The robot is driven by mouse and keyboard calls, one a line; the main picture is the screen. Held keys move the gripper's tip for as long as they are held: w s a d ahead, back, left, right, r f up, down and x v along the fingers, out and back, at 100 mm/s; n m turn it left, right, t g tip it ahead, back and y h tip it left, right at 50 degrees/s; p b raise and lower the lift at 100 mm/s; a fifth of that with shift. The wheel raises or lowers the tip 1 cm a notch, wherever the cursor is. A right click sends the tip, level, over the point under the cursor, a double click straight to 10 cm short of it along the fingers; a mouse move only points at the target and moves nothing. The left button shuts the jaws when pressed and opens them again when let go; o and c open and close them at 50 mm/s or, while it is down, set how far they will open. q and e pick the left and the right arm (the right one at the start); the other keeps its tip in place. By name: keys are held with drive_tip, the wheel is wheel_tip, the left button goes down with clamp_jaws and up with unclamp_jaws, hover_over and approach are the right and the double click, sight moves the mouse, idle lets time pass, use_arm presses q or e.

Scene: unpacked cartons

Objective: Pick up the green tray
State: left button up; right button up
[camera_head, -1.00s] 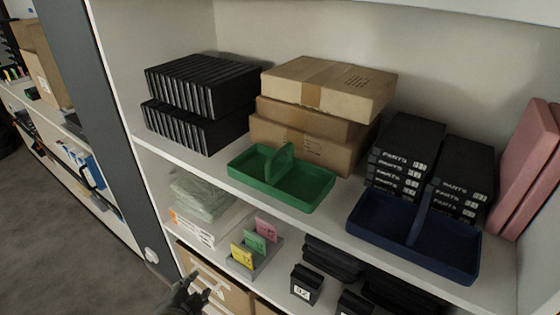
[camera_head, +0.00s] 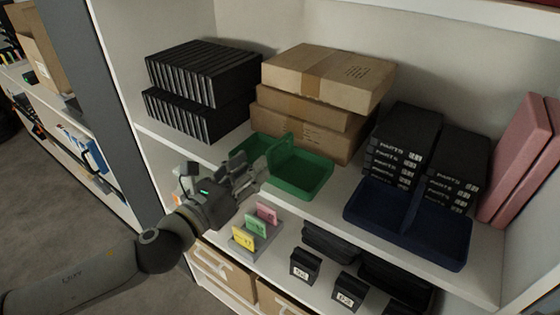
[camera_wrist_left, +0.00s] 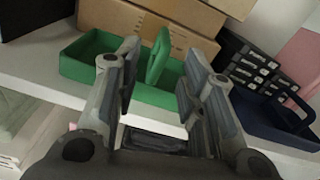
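The green tray (camera_head: 301,174) sits on the upper shelf, in front of the stacked cardboard boxes. It has two compartments and an upright middle handle, which the wrist view shows (camera_wrist_left: 159,56) between my fingers. My left gripper (camera_head: 256,178) is at the tray's front edge and hides part of it in the head view. In the left wrist view the left gripper (camera_wrist_left: 160,75) is open, its two fingers apart with nothing gripped. I cannot tell whether a finger touches the tray. My right gripper is not in view.
A dark blue tray (camera_head: 441,239) stands to the right, before black parts boxes (camera_head: 401,145). Cardboard boxes (camera_head: 318,110) are close behind the green tray, with black binders (camera_head: 200,85) at left. Coloured cards (camera_head: 251,226) stand on the shelf below.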

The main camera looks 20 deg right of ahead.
sight(267, 153)
use_arm(q)
drive_tip(key=p+x, duration=0.1)
drive_tip(key=x, duration=0.4)
drive_tip(key=shift+d, duration=0.1)
drive_tip(key=shift+w+d+r+p, duration=0.25)
drive_tip(key=shift+d+p, duration=0.1)
drive_tip(key=shift+p, duration=0.05)
drive_tip(key=p+x, duration=0.1)
drive_tip(key=x, duration=0.2)
drive_tip(key=shift+d+r, duration=0.1)
drive_tip(key=shift+d, duration=0.1)
drive_tip(key=shift+w+d, duration=0.35)
drive_tip(key=shift+d, duration=0.15)
drive_tip(key=shift+a, duration=0.1)
clamp_jaws()
